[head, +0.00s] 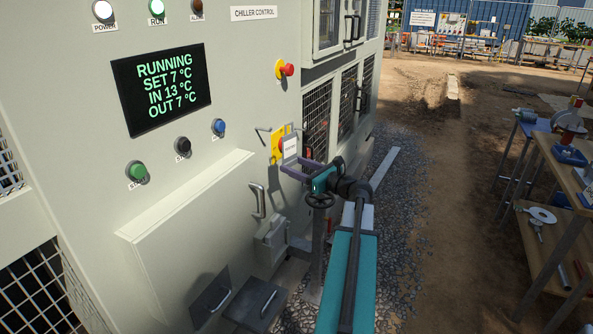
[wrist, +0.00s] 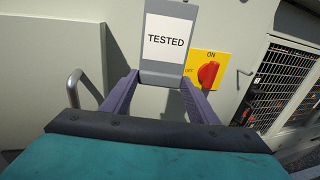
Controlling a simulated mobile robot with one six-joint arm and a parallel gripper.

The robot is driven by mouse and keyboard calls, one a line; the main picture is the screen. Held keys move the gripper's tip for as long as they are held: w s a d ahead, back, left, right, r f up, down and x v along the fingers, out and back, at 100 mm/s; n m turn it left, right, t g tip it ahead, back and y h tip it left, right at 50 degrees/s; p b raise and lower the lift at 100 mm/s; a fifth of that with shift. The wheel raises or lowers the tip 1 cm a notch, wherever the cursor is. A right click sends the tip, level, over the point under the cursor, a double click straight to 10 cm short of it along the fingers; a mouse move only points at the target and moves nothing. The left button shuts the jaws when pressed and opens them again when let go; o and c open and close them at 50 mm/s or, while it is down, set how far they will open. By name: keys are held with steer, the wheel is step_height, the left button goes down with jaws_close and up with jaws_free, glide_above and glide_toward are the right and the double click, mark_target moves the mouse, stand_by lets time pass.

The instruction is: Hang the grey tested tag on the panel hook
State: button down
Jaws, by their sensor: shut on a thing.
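The grey tag (wrist: 170,8) with a white label reading TESTED is upright between the two purple fingers of my gripper (wrist: 162,80), which is shut on its lower end. In the head view the tag (head: 290,148) shows in my gripper (head: 291,168), in front of the yellow switch plate. A thin hook (head: 262,129) sticks out of the panel left of the plate, and another hook-like wire (head: 298,128) is to its right. One hook (wrist: 246,71) shows right of the plate in the wrist view. The tag looks apart from both hooks; its top is cut off in the wrist view.
The yellow plate (wrist: 225,63) with a red rotary switch (wrist: 208,72) is just right of the tag. A metal handle (head: 258,200) and a red emergency stop (head: 287,70) stick out of the panel. A workbench (head: 570,165) stands at the right.

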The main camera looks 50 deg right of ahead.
steer(key=shift+w+d+f+n+y, duration=0.2)
steer(key=shift+d+f+n+y, duration=0.25)
steer(key=shift+y, duration=0.35)
steer(key=shift+w+d+f+n+y, duration=0.3)
steer(key=shift+n+y, duration=0.25)
steer(key=shift+y, duration=0.25)
steer(key=shift+w+d+f+n+y, duration=0.15)
steer(key=shift+d+f+n+y, duration=0.3)
steer(key=shift+y, duration=0.35)
steer(key=shift+a+r, duration=0.15)
steer(key=shift+r, duration=0.05)
steer(key=shift+p+x, duration=0.6)
steer(key=shift+x, duration=1.9)
steer(key=shift+w+f+p, duration=0.1)
steer(key=shift+w+p, duration=0.05)
steer(key=shift+p, duration=0.15)
